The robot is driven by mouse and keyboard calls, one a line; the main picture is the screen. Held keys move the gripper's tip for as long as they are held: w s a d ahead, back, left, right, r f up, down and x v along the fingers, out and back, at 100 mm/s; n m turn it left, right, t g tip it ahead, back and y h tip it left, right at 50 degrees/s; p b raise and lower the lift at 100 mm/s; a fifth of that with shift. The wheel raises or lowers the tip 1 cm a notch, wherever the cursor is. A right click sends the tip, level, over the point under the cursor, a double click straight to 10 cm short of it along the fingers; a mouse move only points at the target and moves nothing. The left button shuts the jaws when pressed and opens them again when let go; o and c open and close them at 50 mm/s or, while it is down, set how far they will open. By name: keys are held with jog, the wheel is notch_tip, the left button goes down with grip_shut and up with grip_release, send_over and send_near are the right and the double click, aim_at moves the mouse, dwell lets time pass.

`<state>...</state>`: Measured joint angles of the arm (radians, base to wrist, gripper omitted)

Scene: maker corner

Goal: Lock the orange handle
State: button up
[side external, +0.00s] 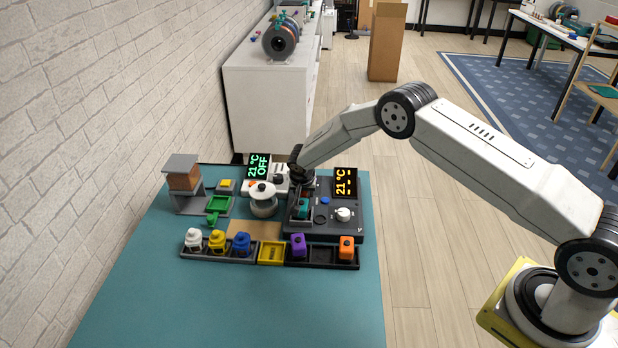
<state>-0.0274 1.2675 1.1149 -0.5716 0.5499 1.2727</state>
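The orange handle (346,247) is a small orange block with a dark spot on its face. It stands at the right end of a black rack (322,262) at the front of the teal table. My gripper (302,188) is apart from it, behind and to the left, over the left part of a dark device (329,228). A teal block (304,207) sits in that device just below my gripper. My fingers are small and dark here, so I cannot tell whether they are open or touch the teal block.
A purple block (298,245) stands in the same rack. White (194,239), yellow (217,240) and blue (242,244) blocks fill a rack at the left. The device carries a white knob (343,214) and an orange-lit display (345,183). The table front (240,315) is clear.

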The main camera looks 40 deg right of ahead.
grip_shut()
jog(key=shift+s+a, duration=0.95)
jog(key=shift+a, duration=0.05)
dwell(0.5)
jog(key=shift+o, duration=0.9)
grip_release()
jog(key=shift+d+r, duration=0.1)
jog(key=shift+r, duration=3.4)
jog(key=shift+s+r, duration=0.1)
jog(key=shift+r, duration=0.05)
